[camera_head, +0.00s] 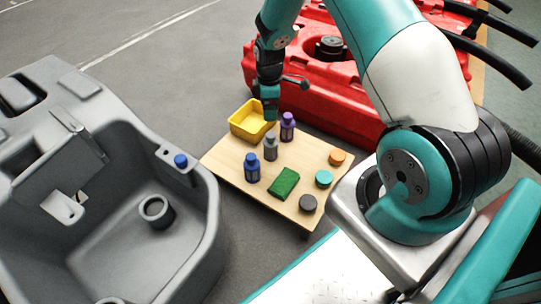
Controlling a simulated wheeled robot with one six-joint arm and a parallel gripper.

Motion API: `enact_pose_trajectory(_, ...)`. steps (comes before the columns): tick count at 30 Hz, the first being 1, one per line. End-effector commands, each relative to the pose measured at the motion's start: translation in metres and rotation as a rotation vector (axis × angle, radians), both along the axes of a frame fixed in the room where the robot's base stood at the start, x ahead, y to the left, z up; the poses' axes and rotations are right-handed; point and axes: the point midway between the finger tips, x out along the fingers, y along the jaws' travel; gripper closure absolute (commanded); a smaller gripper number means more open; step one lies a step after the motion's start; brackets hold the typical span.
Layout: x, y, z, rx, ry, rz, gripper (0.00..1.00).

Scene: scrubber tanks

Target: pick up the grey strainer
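A dark grey, open-topped round cup (157,212) stands on the floor of the grey tank at the left; by its shape it looks like the grey strainer. My gripper (270,116) points down over the wooden board, at the right edge of the yellow bin, well to the right of and apart from the cup. Its fingers are small and dark here, and I cannot tell whether they are open or shut. I see nothing clearly held in it.
The wooden board (226,164) bears a yellow bin (246,122), purple (288,128), grey (271,147) and blue (252,168) bottles, a green sponge (284,183) and several round caps. The grey tank's (207,215) raised wall surrounds the cup. A red tank (330,98) stands behind.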

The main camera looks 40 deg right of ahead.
Motion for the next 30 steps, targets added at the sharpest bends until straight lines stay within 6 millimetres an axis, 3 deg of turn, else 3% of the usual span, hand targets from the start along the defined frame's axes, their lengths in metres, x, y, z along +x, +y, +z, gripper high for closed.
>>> enact_pose_trajectory(12,-0.001,0.000,-0.095,0.000,0.002,0.001,0.10)
enact_pose_trajectory(16,-0.001,0.000,-0.112,0.000,0.002,0.001,0.10)
enact_pose_trajectory(23,0.000,-0.001,-0.122,-0.001,0.001,0.000,0.10)
enact_pose_trajectory(30,-0.002,-0.004,-0.154,0.000,0.001,-0.001,0.10)
